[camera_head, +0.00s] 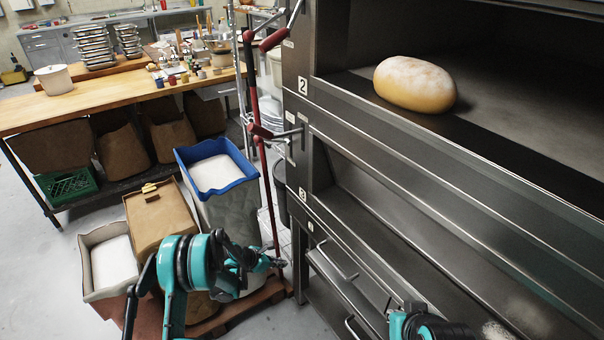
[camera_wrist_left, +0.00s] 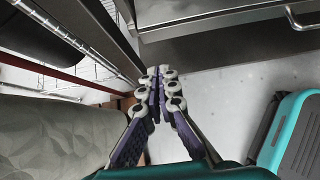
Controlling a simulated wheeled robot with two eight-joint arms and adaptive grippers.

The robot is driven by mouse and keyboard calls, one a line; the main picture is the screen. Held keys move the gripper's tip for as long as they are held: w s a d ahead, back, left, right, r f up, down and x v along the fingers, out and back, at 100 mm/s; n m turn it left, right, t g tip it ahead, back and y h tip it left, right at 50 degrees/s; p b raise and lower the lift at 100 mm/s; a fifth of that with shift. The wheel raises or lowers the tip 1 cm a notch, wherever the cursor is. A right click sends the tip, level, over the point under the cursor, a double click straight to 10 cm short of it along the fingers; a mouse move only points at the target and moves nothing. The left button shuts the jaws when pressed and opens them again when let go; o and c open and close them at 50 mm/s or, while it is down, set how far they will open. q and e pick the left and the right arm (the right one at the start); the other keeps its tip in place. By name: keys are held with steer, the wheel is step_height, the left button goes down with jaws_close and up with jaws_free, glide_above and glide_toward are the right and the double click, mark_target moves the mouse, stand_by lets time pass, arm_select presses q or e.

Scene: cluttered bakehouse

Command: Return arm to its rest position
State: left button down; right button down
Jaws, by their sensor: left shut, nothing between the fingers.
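My left arm comes in from the lower left in the head view. Its gripper (camera_head: 274,262) is low, in front of the oven's left side, beside the blue-rimmed bin. In the left wrist view the left gripper (camera_wrist_left: 158,72) is shut, its fingers together with nothing between them, above the pale floor. My right arm shows only as a teal and black part at the bottom edge of the head view; its gripper is out of view.
A loaf (camera_head: 415,84) lies at the mouth of the steel deck oven (camera_head: 450,180). A blue-rimmed bin (camera_head: 240,181) of white powder and sacks crowd my left arm. A red peel handle (camera_head: 252,100) stands by the oven. A wooden worktable (camera_head: 105,92) is behind.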

arm_select(q)
steer(key=s+a+r+m+y, duration=0.1)
steer(key=s+r+m, duration=0.3)
steer(key=r, duration=0.4)
steer(key=s+r+m+y, duration=0.1)
steer(key=s+r+m, duration=0.25)
steer(key=r, duration=0.45)
steer(key=s+a+r+m+y, duration=0.1)
steer(key=s+r+m, duration=0.25)
steer(key=r, duration=0.45)
steer(key=s+a+r+m+y, duration=0.2)
steer(key=s+m, duration=0.5)
steer(key=s, duration=0.4)
steer(key=s+a+r+m+t+y, duration=0.1)
steer(key=s+r+m+y, duration=0.1)
steer(key=s+r+m, duration=0.2)
steer(key=s+m, duration=0.3)
steer(key=s, duration=0.5)
steer(key=shift+a+m+t, duration=0.3)
steer(key=shift+a, duration=0.05)
steer(key=shift+w, duration=0.1)
